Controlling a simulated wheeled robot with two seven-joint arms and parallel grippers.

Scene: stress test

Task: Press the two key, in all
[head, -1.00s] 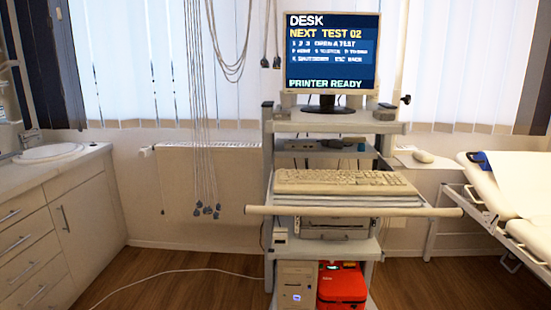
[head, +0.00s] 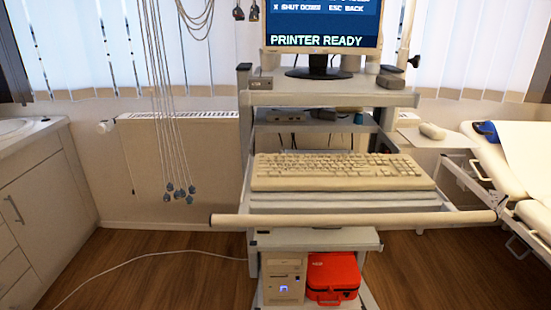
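A beige keyboard (head: 340,171) lies on the pull-out shelf of a wheeled trolley, straight ahead in the head view. Its single keys are too small to read, so I cannot tell the two key apart. A monitor (head: 322,28) stands on the trolley's top shelf. Its upper part is cut off by the frame; the visible text includes "ESC BACK" and "PRINTER READY". Neither of my grippers is in view.
A rounded bar (head: 352,218) runs across the trolley's front, before the keyboard. Hanging cables (head: 165,110) are at the left. A bed (head: 520,160) stands at the right, a white cabinet (head: 30,185) at the left. The wooden floor (head: 150,275) in front is mostly clear.

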